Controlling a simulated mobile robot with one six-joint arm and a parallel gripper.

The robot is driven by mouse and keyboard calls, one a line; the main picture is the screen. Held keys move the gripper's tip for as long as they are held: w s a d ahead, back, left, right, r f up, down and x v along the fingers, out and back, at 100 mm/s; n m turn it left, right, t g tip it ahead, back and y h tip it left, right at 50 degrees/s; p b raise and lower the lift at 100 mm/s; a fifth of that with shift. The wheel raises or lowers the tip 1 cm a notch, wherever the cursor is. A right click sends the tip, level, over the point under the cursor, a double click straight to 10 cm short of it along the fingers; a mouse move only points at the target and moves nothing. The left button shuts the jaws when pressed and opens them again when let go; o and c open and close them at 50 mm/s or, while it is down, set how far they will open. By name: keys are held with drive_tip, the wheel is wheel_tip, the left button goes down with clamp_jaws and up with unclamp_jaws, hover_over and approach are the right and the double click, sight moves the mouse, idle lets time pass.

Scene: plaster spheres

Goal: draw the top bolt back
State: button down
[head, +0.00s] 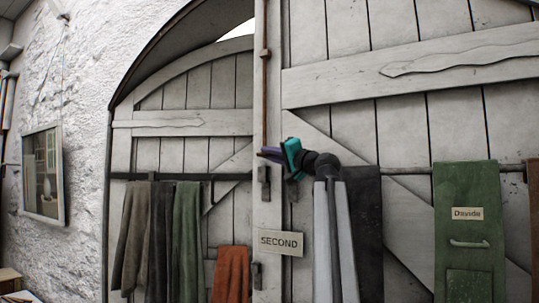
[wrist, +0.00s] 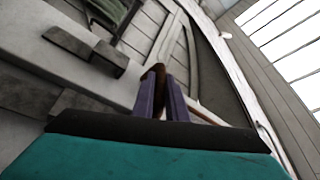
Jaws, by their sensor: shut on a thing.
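The top bolt (head: 264,85) is a long, thin, rust-brown rod. It runs upright along the meeting edge of the pale wooden double doors (head: 350,130), up to the top of the head view. My gripper (head: 263,154), with a teal body and purple fingers, is at the rod's lower end, in front of the door edge. In the wrist view my gripper (wrist: 160,84) is shut on the rust-brown end of the bolt (wrist: 153,70), between the fingertips. The fingers hide part of this end. I cannot tell how far the bolt's top reaches, as it leaves the view.
A "SECOND" sign (head: 281,242) hangs just below my gripper. Cloths (head: 187,235) hang from a rail at left, with an orange cloth (head: 231,275) lower down. A framed picture (head: 43,175) is on the left wall.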

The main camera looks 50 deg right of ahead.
drive_tip(key=c, duration=1.8)
unclamp_jaws()
drive_tip(key=shift+d+f, duration=0.1)
drive_tip(key=shift+f, duration=0.35)
drive_tip(key=shift+o, duration=0.2)
drive_tip(key=shift+r, duration=0.15)
drive_tip(key=shift+s, duration=0.15)
drive_tip(key=b+v, duration=0.3)
drive_tip(key=v, duration=1)
drive_tip(key=shift+s, duration=0.3)
